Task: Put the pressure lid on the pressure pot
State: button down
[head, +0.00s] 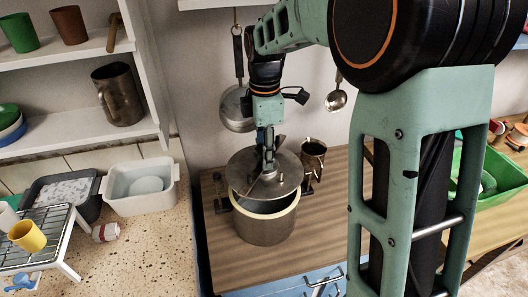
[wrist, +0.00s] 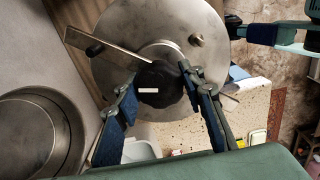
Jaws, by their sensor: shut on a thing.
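The pressure pot (head: 266,230) stands upright on the wooden worktop, with its near rim and part of its opening showing. The pressure lid (head: 244,174) is a round grey metal disc with a crossbar and a black knob. In the head view it hides the far part of the pot's opening. It appears to be above the rim and set a little back; contact cannot be told. My gripper (head: 268,160) is shut on the lid's knob from above.
A brass mug (head: 314,152) stands close behind and right of the pot. A pan (head: 236,110) and a ladle (head: 336,100) hang on the wall behind. A white basin (head: 140,186) and a drying rack (head: 40,243) stand on the stone counter at left. The worktop in front is clear.

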jog(key=shift+w+f, duration=0.1)
jog(key=shift+w, duration=0.1)
jog(key=shift+f+b, duration=1.65)
jog(key=shift+f, duration=0.15)
jog(key=shift+f, duration=0.4)
jog(key=shift+f+b, duration=0.45)
jog(key=shift+f, duration=0.25)
jog(key=shift+f, duration=0.35)
dwell(1.3)
jog(key=c, duration=0.8)
grip_release()
jog(key=shift+s+f, duration=0.1)
jog(key=shift+o, duration=0.4)
